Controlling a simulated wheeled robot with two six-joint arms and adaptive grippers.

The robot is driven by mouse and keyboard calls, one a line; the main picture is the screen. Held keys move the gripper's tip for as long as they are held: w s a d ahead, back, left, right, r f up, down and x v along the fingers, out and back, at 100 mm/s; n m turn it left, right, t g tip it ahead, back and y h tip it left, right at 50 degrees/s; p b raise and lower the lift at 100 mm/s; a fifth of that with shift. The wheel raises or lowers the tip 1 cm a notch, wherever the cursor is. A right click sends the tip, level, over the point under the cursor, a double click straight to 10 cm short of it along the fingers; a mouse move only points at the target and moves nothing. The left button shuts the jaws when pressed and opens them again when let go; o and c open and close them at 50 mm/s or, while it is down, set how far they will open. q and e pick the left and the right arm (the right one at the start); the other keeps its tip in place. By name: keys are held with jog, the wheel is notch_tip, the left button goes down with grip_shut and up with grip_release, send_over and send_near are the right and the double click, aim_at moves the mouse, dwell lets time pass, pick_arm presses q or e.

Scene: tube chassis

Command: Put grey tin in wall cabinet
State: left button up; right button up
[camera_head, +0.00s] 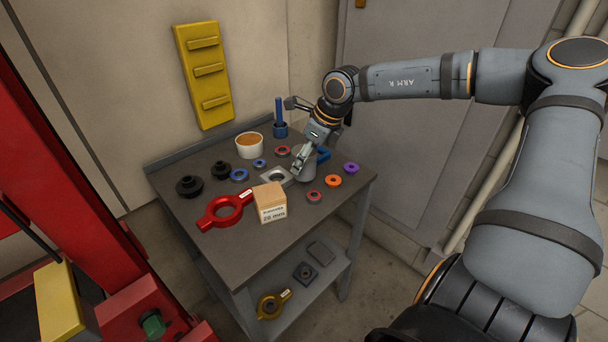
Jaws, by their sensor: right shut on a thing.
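My right gripper (304,163) reaches down from the right arm to the far right part of the grey table (225,252). It is shut on the grey tin (310,172), which stands partly hidden by the fingers. The tin looks like a short grey cylinder at table height; I cannot tell whether it touches the table top. No wall cabinet can be made out for certain. My left gripper is not in view.
Close around the tin are a square grey part (267,178), a blue part (323,154), an orange ring (333,181) and a red-grey ring (314,197). A cardboard box (270,203), red ring tool (222,212) and white cup (249,147) stand left. A yellow rack (203,75) hangs behind.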

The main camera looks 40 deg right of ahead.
aim_at(304, 168)
jog(key=shift+x, duration=0.85)
jog(key=shift+s+f+p, duration=0.15)
jog(key=shift+f+p, duration=0.2)
jog(key=shift+f, duration=0.35)
jog(key=shift+d+f, duration=0.15)
jog(key=shift+f, duration=0.15)
jog(key=o, duration=1.3)
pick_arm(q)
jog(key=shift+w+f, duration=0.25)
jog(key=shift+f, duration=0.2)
